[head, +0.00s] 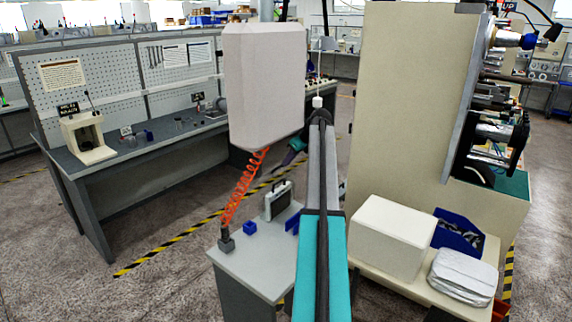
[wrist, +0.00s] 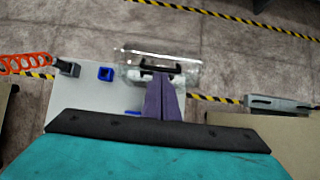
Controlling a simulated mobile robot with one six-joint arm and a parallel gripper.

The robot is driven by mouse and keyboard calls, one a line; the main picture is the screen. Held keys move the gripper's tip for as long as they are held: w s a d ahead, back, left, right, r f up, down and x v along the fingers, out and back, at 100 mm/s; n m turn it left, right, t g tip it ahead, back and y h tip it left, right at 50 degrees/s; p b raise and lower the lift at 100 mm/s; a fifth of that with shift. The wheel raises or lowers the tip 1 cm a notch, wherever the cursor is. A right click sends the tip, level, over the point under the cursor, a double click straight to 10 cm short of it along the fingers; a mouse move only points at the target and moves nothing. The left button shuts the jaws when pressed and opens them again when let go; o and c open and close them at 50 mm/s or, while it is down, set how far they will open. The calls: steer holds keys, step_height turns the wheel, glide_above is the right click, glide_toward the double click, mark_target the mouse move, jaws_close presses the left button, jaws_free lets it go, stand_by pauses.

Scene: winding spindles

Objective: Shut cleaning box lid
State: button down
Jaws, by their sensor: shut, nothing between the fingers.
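The cleaning box appears to be the small case with a pale, see-through panel and a dark handle (head: 278,200), standing on the small grey table (head: 240,268). In the wrist view the panel (wrist: 185,52) shows at the table's far edge, with the dark handle below it. My gripper (wrist: 160,76) is shut and empty, its purple fingers overlapping the handle area. I cannot tell whether they touch it. The panel looks raised, but its exact angle is unclear. In the head view my arm hides part of the table.
A blue cube (wrist: 105,73) and a dark block with an orange coiled hose (head: 240,185) share the table. A large white housing (head: 262,85) hangs above it. A beige machine (head: 410,110) and a white box (head: 390,240) stand to the right. Floor is open at left.

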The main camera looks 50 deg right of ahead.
steer(key=s+b, duration=0.3)
steer(key=s, duration=0.8)
steer(key=shift+s+d, duration=0.15)
steer(key=shift+d, duration=0.1)
steer(key=shift+f+b, duration=0.15)
steer(key=shift+b, duration=0.15)
